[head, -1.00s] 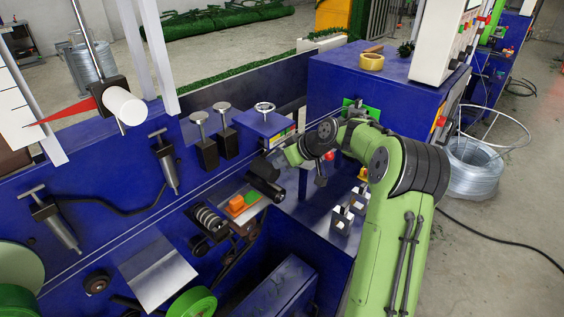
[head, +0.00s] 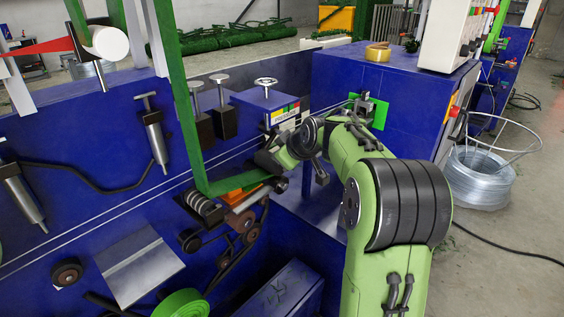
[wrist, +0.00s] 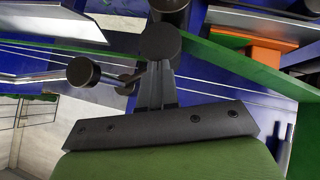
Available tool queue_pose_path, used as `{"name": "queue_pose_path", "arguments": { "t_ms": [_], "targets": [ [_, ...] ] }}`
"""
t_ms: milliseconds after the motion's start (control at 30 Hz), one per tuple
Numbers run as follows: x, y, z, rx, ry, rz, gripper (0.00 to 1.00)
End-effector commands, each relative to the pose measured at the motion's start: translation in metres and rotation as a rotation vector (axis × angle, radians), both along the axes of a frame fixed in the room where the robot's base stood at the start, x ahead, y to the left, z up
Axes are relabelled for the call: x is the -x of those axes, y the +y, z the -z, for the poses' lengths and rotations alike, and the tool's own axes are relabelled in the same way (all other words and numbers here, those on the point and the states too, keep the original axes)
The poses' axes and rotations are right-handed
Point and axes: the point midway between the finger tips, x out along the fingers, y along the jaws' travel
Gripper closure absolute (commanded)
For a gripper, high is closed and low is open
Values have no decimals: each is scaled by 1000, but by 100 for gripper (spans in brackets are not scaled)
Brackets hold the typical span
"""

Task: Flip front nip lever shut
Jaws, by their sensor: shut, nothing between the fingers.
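My gripper (wrist: 157,68) is shut and empty in the wrist view. A dark round knob (wrist: 160,40) appears just beyond its fingertips; contact cannot be told. A second dark knob (wrist: 83,71) on a bright rod is left of the fingers. I cannot tell for sure which part is the front nip lever. In the head view my arm reaches over the blue machine, its wrist beside the nip rollers (head: 203,206) and an orange block (head: 245,196), which also shows in the wrist view (wrist: 250,55). The fingers are hidden behind the wrist there.
Two upright knobs on black blocks (head: 224,122) and a handwheel (head: 265,82) stand behind my wrist. A green strip (head: 188,110) comes down to the rollers. A blue cabinet (head: 345,75) is behind the arm; a wire coil (head: 480,178) stands on the floor to the right.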

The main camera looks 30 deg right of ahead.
Motion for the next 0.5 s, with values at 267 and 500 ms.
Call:
{"name": "queue_pose_path", "arguments": {
  "t_ms": [267, 500],
  "targets": [
    [0, 0, -2, -2, 1, 1, 100],
    [-4, 15, -49, 1, 0, 0, 100]
  ]
}}
